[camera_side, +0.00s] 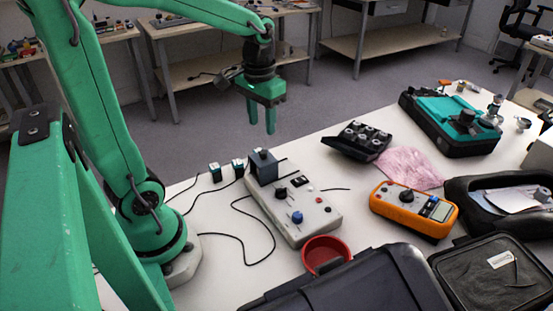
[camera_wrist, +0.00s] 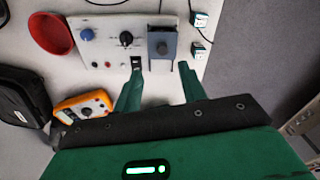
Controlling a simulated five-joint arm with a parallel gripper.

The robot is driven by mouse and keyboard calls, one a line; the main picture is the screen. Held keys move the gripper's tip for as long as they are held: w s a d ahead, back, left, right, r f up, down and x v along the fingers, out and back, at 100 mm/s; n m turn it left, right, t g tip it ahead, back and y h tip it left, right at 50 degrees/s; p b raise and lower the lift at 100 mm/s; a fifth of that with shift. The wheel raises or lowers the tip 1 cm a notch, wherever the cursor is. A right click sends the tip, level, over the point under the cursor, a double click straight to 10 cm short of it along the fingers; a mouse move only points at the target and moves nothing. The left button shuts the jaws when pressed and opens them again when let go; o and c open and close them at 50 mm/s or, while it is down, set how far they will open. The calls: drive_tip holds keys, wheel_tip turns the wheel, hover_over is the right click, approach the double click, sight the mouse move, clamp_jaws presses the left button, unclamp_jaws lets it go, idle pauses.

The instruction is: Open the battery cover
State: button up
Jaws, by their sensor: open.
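My gripper (camera_side: 261,124) is open and empty, its fingers pointing down in the air above the back edge of the table. In the wrist view my gripper (camera_wrist: 160,72) has its two fingers apart below the grey control box (camera_wrist: 112,42). The control box (camera_side: 313,222) lies on the table with knobs and a switch. A blue-grey block (camera_side: 263,166) stands on its back end and also shows in the wrist view (camera_wrist: 162,45). I cannot tell which part is the battery cover. No contact with the box shows.
An orange multimeter (camera_side: 414,209) lies to the right of the box and a red bowl (camera_side: 325,254) in front of it. A black tray of sensors (camera_side: 358,142) and pink cloth (camera_side: 409,168) lie beyond. Two small connectors (camera_side: 226,170) and loose cables lie left of the box. Black cases fill the front.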

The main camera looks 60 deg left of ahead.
sight(263, 152)
drive_tip(key=shift+w+a+f, duration=0.2)
drive_tip(key=shift+a+f, duration=0.05)
drive_tip(key=shift+f, duration=0.05)
drive_tip(key=shift+f, duration=3.9)
drive_tip(key=shift+c, duration=0.4)
clamp_jaws()
